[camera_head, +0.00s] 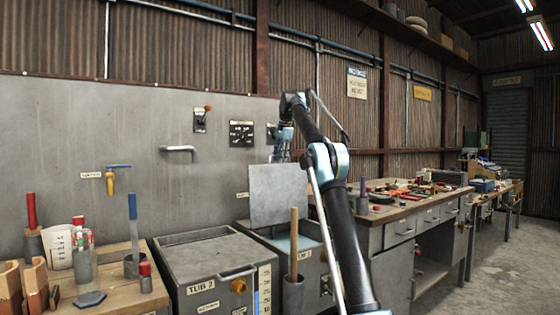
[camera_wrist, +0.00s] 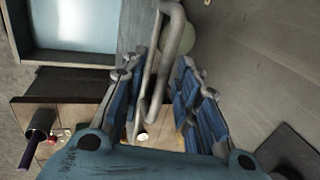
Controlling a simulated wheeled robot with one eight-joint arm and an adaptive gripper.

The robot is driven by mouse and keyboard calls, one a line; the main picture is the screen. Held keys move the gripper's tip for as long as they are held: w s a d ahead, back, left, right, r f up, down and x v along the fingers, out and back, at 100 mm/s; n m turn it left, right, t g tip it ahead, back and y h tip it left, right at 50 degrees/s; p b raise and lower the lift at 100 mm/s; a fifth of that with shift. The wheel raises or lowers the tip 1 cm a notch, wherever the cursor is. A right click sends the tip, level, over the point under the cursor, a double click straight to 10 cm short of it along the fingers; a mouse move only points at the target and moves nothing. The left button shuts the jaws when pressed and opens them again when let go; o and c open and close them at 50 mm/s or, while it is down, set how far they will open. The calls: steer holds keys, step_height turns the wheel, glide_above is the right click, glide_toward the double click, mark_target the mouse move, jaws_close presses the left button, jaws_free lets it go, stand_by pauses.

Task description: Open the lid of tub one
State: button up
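A tub (camera_head: 262,228) stands right of tub 2, its number label partly hidden. Its flat grey lid (camera_head: 279,196) is raised near upright, and bluish liquid shows in the opening. In the wrist view the liquid-filled tub (camera_wrist: 88,58) is at upper left. My gripper (camera_head: 281,150) is at the top edge of the raised lid. In the wrist view my gripper (camera_wrist: 160,75) has its blue fingers apart on both sides of a bent grey handle bar (camera_wrist: 157,72). Gaps show beside the bar; any contact is unclear.
Tub 2 (camera_head: 203,262) is closed, at left. A wooden-handled tool in a grey cup (camera_head: 293,292) stands before the open tub. A tool bench (camera_head: 100,292) is at left and a workbench (camera_head: 400,225) at right. A pipe spout (camera_head: 180,149) juts from the wall.

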steer(key=shift+r, duration=0.4)
steer(key=s+d, duration=0.7)
steer(key=s, duration=0.2)
steer(key=shift+s, duration=0.4)
steer(key=shift+d, duration=0.1)
steer(key=shift+c, duration=0.5)
